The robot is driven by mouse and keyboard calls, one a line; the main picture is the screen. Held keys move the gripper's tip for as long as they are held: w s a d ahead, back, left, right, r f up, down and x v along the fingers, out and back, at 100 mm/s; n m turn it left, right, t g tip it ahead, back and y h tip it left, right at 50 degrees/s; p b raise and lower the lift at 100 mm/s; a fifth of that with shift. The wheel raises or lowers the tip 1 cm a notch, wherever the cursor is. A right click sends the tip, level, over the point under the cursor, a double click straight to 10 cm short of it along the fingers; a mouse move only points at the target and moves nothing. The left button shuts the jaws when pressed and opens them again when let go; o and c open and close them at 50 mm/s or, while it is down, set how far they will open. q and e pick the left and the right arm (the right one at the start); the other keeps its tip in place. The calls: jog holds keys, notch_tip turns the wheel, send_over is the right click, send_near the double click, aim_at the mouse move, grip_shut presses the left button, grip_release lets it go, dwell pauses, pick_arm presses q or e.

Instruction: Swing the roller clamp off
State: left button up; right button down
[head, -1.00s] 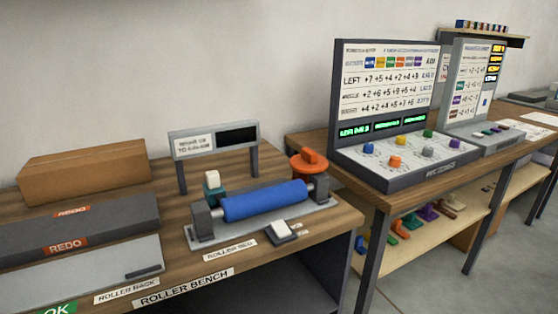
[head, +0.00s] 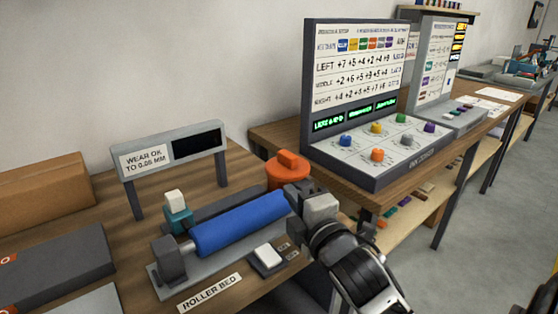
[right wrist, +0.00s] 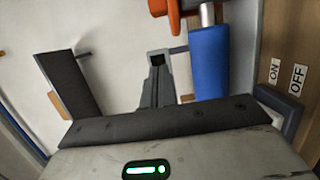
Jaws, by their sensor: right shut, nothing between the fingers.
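The orange roller clamp (head: 287,172), a round cap with a raised bar, stands at the right end of the blue roller (head: 240,222) on the grey roller bed. My right gripper (head: 300,194) is shut and empty, just in front of the clamp and by the roller's right end. It hides part of that end; I cannot tell whether it touches the clamp. In the right wrist view the orange clamp (right wrist: 168,14) shows at the top edge, beside the blue roller (right wrist: 209,62). My left gripper is not in view.
A teal block with a white top (head: 177,212) stands behind the roller's left end. A white switch (head: 267,256) lies in front of it. A wear display (head: 172,156) stands behind. A control console (head: 375,150) stands on the bench to the right.

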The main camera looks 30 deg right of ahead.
aim_at(290, 176)
jog(key=w, duration=0.3)
jog(key=w+d, duration=0.1)
jog(key=w, duration=0.4)
jog(key=shift+w+d+p, duration=0.25)
jog(key=shift+w+p, duration=0.1)
jog(key=shift+w, duration=0.05)
jog(key=d, duration=0.1)
jog(key=w+d, duration=0.1)
jog(key=d, duration=0.1)
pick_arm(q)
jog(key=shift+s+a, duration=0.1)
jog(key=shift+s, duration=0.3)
pick_arm(e)
jog(key=shift+d+f, duration=0.1)
jog(key=shift+d, duration=0.45)
pick_arm(q)
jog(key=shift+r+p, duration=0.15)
jog(key=shift+p, duration=0.25)
pick_arm(e)
jog(key=shift+y, duration=0.3)
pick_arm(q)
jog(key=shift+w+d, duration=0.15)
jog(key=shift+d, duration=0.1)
pick_arm(e)
jog(key=shift+s+d+n+y, duration=0.1)
jog(key=shift+d+n+y, duration=0.2)
jog(key=shift+y, duration=0.1)
